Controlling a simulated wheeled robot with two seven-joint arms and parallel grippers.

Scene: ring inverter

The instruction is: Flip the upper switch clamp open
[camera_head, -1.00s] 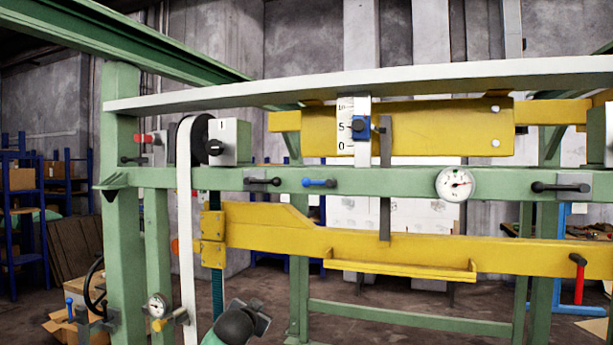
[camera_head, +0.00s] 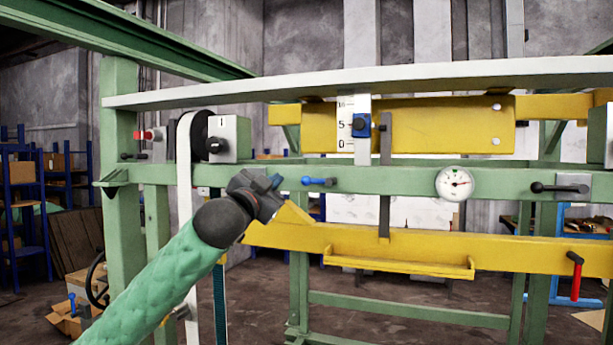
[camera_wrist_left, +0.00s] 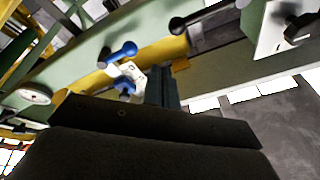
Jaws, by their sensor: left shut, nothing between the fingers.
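Several small lever handles sit on the green upper crossbeam (camera_head: 400,180). I cannot tell for certain which is the upper switch clamp. A black-handled lever (camera_wrist_left: 205,17) shows at the top of the left wrist view; in the head view my gripper hides its place. A blue-handled lever (camera_head: 319,182) is just right of my gripper and shows in the left wrist view (camera_wrist_left: 118,53). My left gripper (camera_head: 268,187) is shut and empty in front of the crossbeam. Its dark body fills the bottom of the wrist view. My right gripper is out of view.
A grey box with a black knob (camera_head: 228,140) stands on the crossbeam up and left of my gripper. A white band (camera_head: 184,200) hangs at left. A yellow beam (camera_head: 400,245) runs below. A dial gauge (camera_head: 454,183) and another black lever (camera_head: 560,187) are at right.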

